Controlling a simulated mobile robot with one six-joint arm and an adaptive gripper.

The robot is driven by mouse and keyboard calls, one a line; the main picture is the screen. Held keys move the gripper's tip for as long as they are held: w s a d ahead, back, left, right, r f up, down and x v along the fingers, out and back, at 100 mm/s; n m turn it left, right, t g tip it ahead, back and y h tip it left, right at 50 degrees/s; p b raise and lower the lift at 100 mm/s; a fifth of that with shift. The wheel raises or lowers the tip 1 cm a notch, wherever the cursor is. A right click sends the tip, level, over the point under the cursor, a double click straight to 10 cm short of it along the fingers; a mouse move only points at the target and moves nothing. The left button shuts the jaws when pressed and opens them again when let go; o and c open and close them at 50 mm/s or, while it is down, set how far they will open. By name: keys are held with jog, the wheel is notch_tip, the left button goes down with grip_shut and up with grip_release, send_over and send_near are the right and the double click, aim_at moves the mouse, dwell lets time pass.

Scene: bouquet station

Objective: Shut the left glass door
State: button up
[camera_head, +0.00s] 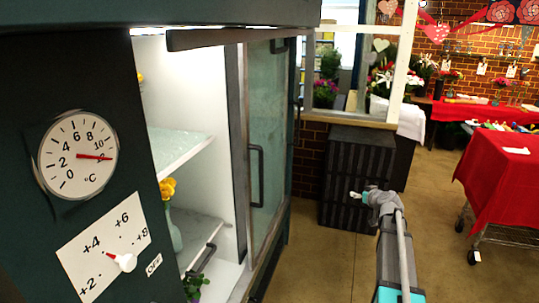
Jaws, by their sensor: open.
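The dark green flower cooler (120,80) fills the left of the head view. Its lit white interior shows through an uncovered opening. A glass door panel (268,120) in a grey frame stands at the right of this opening, with a dark upright handle (257,176). I cannot tell whether this panel is the left door or whether two panes overlap here. My gripper (356,195) is open, well to the right of the panel and apart from it, in front of a dark crate. Its fingers look small, and nothing shows between them.
Shelves inside hold yellow flowers in a vase (172,230). A dial gauge (78,155) and a temperature knob (122,262) are on the cooler's side. A dark ribbed crate (345,165) stands behind my gripper. A red-draped cart (500,180) is at right. Floor (315,260) between is clear.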

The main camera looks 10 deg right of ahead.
jog(key=shift+w+a, duration=0.15)
jog(key=shift+a, duration=0.15)
jog(key=shift+c, duration=1)
jog(key=w+a, duration=0.1)
jog(key=a+m+y+b, duration=0.1)
jog(key=a, duration=0.1)
jog(key=w+a+f+m+b, duration=0.1)
jog(key=shift+w+a+y, duration=0.35)
jog(key=shift+y, duration=0.05)
grip_shut()
jog(key=w+a+m+y+b, duration=0.3)
jog(key=a+m, duration=0.2)
jog(key=a, duration=0.5)
jog(key=w+a+m+t+y+b, duration=0.1)
jog(key=w+a+m+y+b, duration=0.2)
jog(key=a, duration=0.8)
jog(key=shift+w+a+m+y, duration=0.15)
jog(key=shift+w+m+y, duration=0.35)
jog(key=shift+m, duration=0.7)
jog(key=shift+w, duration=0.1)
